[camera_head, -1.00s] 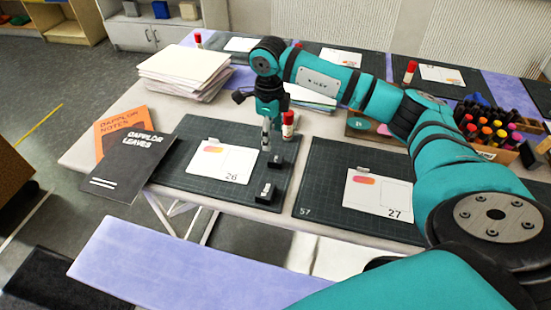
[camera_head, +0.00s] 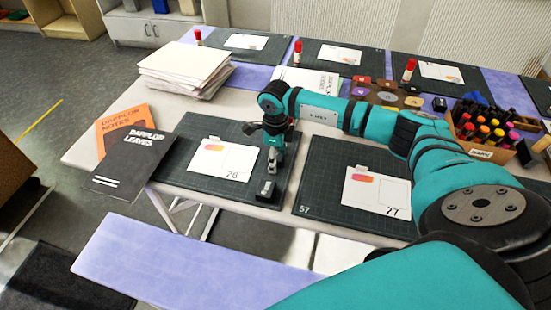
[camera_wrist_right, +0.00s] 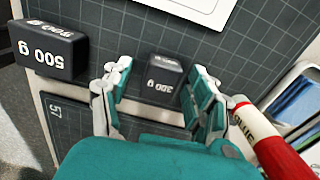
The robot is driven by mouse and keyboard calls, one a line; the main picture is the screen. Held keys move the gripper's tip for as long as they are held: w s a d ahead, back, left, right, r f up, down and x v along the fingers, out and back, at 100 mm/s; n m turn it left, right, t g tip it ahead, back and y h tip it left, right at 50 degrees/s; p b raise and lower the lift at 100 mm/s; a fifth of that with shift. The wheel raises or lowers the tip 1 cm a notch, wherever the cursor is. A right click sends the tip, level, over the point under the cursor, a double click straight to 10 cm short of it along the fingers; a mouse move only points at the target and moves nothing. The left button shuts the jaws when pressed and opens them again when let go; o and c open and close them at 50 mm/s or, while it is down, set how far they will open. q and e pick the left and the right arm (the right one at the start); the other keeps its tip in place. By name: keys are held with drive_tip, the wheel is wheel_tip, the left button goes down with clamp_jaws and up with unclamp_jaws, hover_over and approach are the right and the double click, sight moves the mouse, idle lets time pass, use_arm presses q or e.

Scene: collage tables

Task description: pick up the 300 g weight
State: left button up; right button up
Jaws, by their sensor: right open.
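The 300 g weight (camera_wrist_right: 163,78) is a small dark grey block with white lettering on the dark cutting mat. In the wrist view it lies between the two spread fingers of my right gripper (camera_wrist_right: 160,85), which is open. I see no clear contact with either finger. In the head view my right gripper (camera_head: 272,162) points down over the mat's right part and hides the 300 g weight. The larger 500 g weight (camera_head: 266,190) sits nearer the mat's front edge; it also shows left of the fingers in the wrist view (camera_wrist_right: 48,50). My left gripper is out of view.
A red-and-white glue stick (camera_wrist_right: 262,138) stands close to the right finger in the wrist view. A white card (camera_head: 222,160) lies on the mat (camera_head: 178,172), left of the gripper. Notebooks (camera_head: 130,163) and a paper stack (camera_head: 183,68) are farther left.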

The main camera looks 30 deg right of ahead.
clamp_jaws()
drive_tip(key=shift+r, duration=0.1)
drive_tip(key=shift+w+r, duration=0.1)
idle(0.3)
